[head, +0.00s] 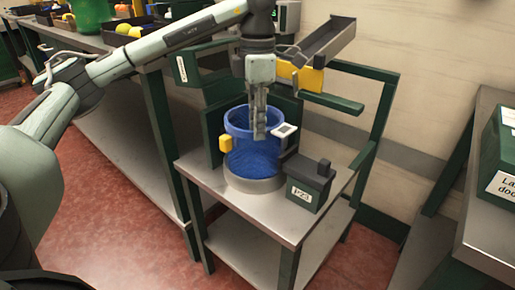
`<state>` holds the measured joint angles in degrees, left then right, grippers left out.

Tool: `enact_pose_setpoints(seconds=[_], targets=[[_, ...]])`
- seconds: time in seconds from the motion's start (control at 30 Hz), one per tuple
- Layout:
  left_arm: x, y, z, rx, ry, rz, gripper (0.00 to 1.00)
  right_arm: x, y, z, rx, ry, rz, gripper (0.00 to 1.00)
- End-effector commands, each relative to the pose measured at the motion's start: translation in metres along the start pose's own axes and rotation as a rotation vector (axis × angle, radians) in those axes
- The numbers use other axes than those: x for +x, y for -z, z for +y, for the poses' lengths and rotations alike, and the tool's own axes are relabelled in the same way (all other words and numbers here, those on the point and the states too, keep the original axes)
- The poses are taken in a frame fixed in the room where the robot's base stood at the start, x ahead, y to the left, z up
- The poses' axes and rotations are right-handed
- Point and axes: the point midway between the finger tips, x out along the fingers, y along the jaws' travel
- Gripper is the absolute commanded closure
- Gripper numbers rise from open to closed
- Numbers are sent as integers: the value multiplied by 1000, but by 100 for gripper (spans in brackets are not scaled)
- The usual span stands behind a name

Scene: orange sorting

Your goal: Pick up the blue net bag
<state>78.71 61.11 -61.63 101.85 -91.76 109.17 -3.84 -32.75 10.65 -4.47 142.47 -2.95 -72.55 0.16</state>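The blue net bag (253,163) hangs open like a cylinder inside a round holder on a small metal-topped stand. Its blue rim (233,122) is at the top, and its lower part sits in a grey ring. My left gripper (259,137) points straight down over the bag, with its fingertips at or just inside the far-right part of the rim. The fingers look close together from this side, and I cannot tell whether they touch or grip the bag. My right gripper is out of view.
The stand (267,217) also carries a dark green box labelled P23 (309,184) and a small white display (285,131). A tilted chute (322,42) is behind. Produce crates (131,23) stand on the left bench. A green box (501,157) is at the right.

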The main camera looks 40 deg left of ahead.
Motion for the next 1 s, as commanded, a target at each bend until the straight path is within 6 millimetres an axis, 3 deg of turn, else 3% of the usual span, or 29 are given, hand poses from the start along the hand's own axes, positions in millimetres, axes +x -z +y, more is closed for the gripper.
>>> enact_pose_setpoints(seconds=[0.53, 0.87, 1.0], targets=[[69, -8, -9, 1, 2, 2, 72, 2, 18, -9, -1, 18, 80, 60], [75, -9, -9, 1, 1, -1, 72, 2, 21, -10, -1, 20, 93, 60], [75, -9, -9, 1, 1, -1, 89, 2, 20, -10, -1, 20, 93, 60]])
